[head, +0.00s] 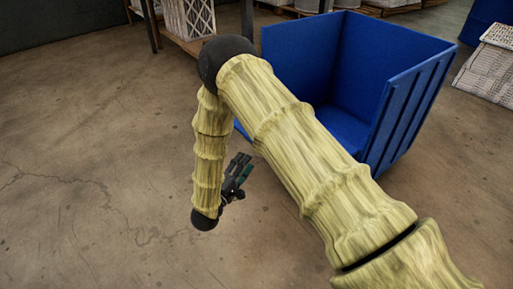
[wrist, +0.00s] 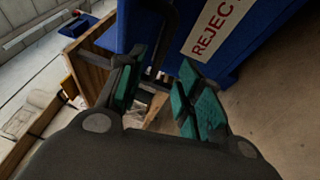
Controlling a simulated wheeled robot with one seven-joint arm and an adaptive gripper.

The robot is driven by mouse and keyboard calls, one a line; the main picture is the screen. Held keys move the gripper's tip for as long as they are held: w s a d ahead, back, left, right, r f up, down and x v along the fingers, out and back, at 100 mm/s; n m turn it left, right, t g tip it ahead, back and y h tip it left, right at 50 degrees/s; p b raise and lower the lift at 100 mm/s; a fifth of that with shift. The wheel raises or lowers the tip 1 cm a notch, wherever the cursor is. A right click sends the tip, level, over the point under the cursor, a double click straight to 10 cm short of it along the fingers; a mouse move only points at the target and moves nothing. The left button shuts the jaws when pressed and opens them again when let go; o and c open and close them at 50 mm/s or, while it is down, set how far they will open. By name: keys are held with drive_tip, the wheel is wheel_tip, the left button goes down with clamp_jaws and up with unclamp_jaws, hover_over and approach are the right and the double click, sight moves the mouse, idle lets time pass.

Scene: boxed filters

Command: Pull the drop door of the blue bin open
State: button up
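The blue bin (head: 386,50) stands behind my arm in the head view, with its inside, back and right walls showing. My arm hides most of its front, so I cannot tell from there how the drop door stands. In the wrist view a blue panel (wrist: 257,62) of the bin carries a white label (wrist: 213,32) reading "REJECT". A dark curved bar (wrist: 169,20), apparently a handle, runs in front of the blue near the fingers. My gripper (head: 240,170) is open, with green pads apart in the wrist view (wrist: 158,95). I see nothing clearly held between them.
A rack with white filters (head: 190,17) stands at the back left. A stack of pale filters (head: 490,65) lies right of the bin. The concrete floor (head: 90,150) at the left is clear. Wooden framing (wrist: 90,70) shows left in the wrist view.

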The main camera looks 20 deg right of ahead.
drive_tip(key=shift+b+x, duration=2.05)
drive_tip(key=shift+x, duration=2.65)
drive_tip(key=shift+f, duration=0.1)
clamp_jaws()
